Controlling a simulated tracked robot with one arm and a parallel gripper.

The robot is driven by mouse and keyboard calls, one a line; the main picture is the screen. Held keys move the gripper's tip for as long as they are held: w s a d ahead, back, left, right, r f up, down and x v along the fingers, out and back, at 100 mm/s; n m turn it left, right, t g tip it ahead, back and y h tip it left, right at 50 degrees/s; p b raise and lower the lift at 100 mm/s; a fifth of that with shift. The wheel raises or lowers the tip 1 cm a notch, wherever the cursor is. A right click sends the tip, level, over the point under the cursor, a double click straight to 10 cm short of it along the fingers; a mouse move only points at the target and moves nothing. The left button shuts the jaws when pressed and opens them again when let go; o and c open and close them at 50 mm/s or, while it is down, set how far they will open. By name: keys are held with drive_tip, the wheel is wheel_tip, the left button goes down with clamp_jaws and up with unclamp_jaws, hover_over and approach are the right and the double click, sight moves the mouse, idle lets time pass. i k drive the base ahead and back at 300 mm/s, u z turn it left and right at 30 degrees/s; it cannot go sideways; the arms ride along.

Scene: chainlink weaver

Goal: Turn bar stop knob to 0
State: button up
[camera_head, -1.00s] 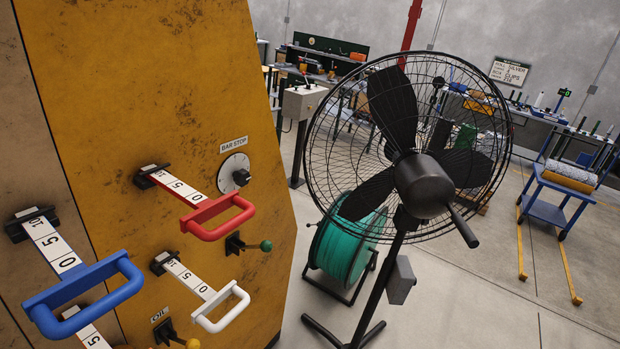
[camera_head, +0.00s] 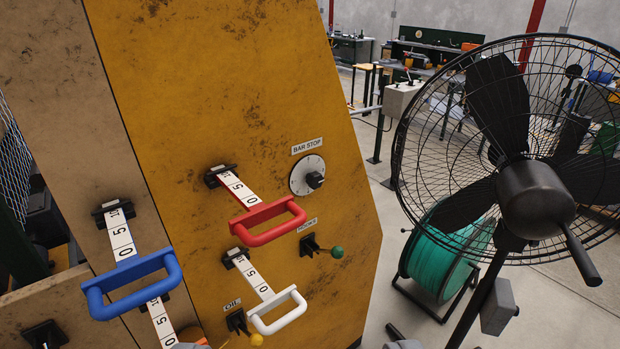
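The bar stop knob (camera_head: 314,180) is a small black knob on a round white dial (camera_head: 306,175) with marks around its rim. It is on the yellow machine panel (camera_head: 230,100), under the BAR STOP label (camera_head: 307,146). The dial marks are too small to read, so the knob's setting cannot be told. Nothing touches the knob. Two small grey shapes show at the bottom edge and may be tips of my gripper. Its fingers cannot be made out, and it is well below the knob.
Red (camera_head: 268,221), blue (camera_head: 132,284) and white (camera_head: 277,310) pull handles with number scales stick out from the panel. A green-tipped lever (camera_head: 337,252) sits below the dial. A black fan (camera_head: 530,190) and green reel (camera_head: 440,260) stand to the right.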

sight(315, 180)
drive_tip(key=z, duration=0.35)
drive_tip(key=i, duration=1.1)
drive_tip(key=u, duration=0.4)
